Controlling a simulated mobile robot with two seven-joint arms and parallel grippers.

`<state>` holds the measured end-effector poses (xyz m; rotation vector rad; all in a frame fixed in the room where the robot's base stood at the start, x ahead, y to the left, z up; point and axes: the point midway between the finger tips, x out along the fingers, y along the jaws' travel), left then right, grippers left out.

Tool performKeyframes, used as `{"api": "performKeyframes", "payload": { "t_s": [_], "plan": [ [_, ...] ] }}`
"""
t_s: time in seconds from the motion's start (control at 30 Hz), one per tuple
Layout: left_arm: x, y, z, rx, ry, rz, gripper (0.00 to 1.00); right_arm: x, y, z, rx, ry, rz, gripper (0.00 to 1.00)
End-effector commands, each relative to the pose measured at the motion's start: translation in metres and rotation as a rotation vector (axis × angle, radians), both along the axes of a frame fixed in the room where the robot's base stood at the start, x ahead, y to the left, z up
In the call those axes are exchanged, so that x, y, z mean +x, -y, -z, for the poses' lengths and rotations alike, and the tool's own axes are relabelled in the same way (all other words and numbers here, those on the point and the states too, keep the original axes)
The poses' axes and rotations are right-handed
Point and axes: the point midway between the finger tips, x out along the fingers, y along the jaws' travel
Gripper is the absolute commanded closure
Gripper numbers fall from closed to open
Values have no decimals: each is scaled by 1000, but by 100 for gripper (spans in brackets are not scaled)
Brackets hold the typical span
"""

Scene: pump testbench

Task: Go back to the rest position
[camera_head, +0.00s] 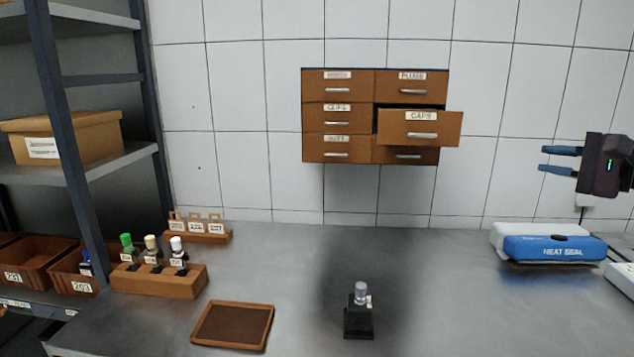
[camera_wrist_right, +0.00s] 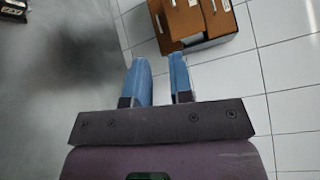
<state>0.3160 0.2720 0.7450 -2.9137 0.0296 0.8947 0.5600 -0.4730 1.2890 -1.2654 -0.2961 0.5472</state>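My right gripper (camera_head: 560,160) is raised at the right edge of the head view, above the heat sealer. Its two blue fingers are apart with nothing between them. The right wrist view shows the same open, empty fingers (camera_wrist_right: 167,82), with the drawer cabinet beyond them. In the head view the brown drawer cabinet (camera_head: 338,109) hangs on the tiled wall, and its CAPS drawer (camera_head: 420,128) is pulled out. My left gripper does not show in either view.
A black pump piece with a clear top (camera_head: 359,315) stands on the grey table. A brown tray (camera_head: 233,326), a wooden vial rack (camera_head: 158,283) and a tag holder (camera_head: 198,236) are at left. The blue heat sealer (camera_head: 555,248) is at right. Shelving (camera_head: 60,170) borders the left.

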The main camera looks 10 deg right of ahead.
Motion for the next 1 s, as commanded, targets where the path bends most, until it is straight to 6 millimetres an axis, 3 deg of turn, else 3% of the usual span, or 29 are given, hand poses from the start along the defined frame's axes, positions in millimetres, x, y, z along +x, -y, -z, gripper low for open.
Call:
{"api": "performKeyframes", "payload": {
  "t_s": [0.03, 0.27, 0.57, 0.77, 0.97, 1.0],
  "plan": [
    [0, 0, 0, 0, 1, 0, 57, 0, -3, 14, 92, -17, 3, 79],
    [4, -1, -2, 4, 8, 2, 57, -6, -14, 61, 614, -99, 46, 79],
    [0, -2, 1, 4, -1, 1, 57, -37, -11, 160, 1616, -260, 207, 79],
    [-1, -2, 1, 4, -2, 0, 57, -78, -10, 246, 2310, -310, 399, 79],
    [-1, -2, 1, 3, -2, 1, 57, -138, -33, 337, 2972, -237, 679, 79],
    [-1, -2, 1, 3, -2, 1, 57, -153, -42, 354, -2999, 195, -725, 79]
  ]
}}
